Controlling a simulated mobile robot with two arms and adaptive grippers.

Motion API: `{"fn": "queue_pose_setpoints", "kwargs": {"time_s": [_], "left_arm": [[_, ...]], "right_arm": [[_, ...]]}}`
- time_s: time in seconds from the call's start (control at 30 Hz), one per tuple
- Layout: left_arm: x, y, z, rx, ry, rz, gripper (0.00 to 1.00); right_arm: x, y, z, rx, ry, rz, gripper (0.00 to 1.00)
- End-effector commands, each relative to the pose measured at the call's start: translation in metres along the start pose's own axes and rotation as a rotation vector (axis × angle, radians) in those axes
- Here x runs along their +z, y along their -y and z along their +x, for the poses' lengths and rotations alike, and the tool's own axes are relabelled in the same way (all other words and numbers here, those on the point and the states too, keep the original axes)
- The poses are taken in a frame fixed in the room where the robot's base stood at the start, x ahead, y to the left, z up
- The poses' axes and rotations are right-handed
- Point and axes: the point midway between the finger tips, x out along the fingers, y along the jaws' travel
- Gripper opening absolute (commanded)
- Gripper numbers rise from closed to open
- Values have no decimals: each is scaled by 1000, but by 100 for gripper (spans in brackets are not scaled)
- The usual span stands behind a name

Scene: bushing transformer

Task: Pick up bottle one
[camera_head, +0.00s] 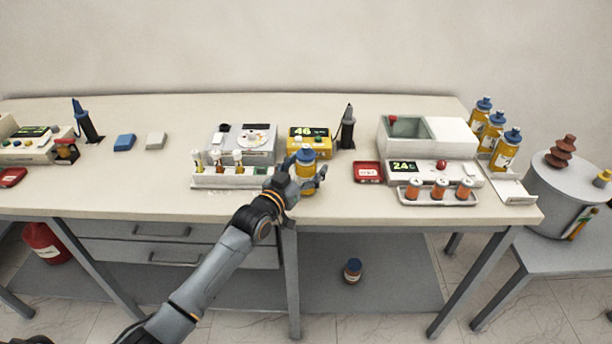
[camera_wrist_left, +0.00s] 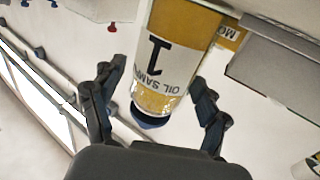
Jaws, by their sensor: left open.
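Bottle one (camera_head: 306,178) stands upright near the front edge of the table, with a blue cap and yellow contents. In the left wrist view bottle one (camera_wrist_left: 172,60) shows a white label with a "1" and "OIL SAM…", upside down in that picture. My left gripper (camera_head: 303,184) is at the bottle in the head view, its fingers open on either side. In the left wrist view the bottle lies between the open fingers, with a gap visible at the left finger; contact at the right finger cannot be told. My right gripper is not in view.
A rack with small vials (camera_head: 232,180) is left of the bottle, a yellow meter reading 46 (camera_head: 309,135) behind it. Several similar blue-capped bottles (camera_head: 505,152) stand at the table's right end.

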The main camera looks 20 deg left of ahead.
Motion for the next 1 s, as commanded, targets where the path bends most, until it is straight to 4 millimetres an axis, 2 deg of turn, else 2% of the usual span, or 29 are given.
{"fn": "queue_pose_setpoints", "kwargs": {"time_s": [0.13, 0.5, 0.8, 1.0], "left_arm": [[0, 0, 0, 0, 0, 0, 75], [-2, 0, 0, 0, -4, 1, 2], [-4, 0, 0, 0, -5, 1, 2], [-24, 0, 0, 0, -9, 1, 2]], "right_arm": [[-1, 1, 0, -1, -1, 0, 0], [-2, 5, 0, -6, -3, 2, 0], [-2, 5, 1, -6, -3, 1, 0], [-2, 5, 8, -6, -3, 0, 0]]}}
